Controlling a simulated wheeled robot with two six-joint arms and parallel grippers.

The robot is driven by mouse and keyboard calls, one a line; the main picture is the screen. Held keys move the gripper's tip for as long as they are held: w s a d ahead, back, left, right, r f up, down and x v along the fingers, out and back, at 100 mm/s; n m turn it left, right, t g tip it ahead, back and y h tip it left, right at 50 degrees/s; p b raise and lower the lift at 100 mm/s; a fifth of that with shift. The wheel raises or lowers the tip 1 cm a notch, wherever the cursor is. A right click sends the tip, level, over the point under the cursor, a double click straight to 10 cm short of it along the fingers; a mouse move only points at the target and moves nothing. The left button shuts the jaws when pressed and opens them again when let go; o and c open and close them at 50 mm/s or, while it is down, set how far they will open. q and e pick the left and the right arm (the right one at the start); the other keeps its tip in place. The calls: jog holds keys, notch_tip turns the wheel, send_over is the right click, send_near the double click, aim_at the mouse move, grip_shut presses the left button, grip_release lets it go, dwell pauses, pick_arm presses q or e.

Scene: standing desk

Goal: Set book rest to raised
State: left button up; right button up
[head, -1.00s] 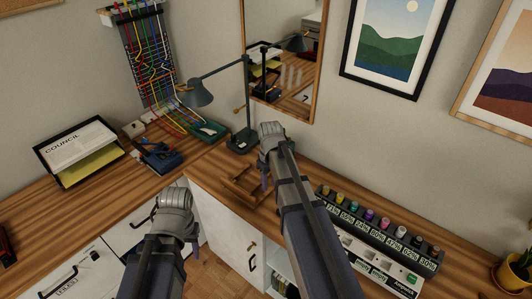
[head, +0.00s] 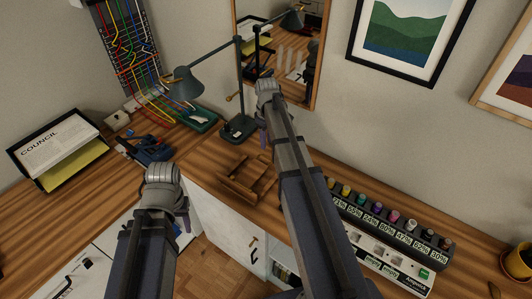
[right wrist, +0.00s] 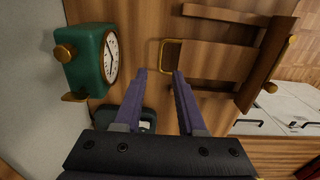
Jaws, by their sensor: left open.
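The book rest (head: 240,188) is a brown wooden frame lying low on the desk, right of the corner. In the right wrist view, its wooden slats (right wrist: 225,65) fill the upper right, with a brass wire loop (right wrist: 163,55) at their left edge. My right gripper (right wrist: 158,74) is open and empty, its purple fingers pointing toward the loop, apart from it in the picture. In the head view, my right gripper (head: 263,132) is beyond the book rest, near the lamp, partly hidden by its wrist.
A green clock (right wrist: 92,57) with brass knobs stands left of my right fingers. A desk lamp (head: 187,84) stands behind the book rest. A control box with coloured knobs (head: 380,226) is at right. A document tray (head: 60,150) and blue device (head: 146,149) are at left.

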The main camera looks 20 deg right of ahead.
jog(key=shift+f+b, duration=3.4)
jog(key=shift+f, duration=0.2)
grip_shut()
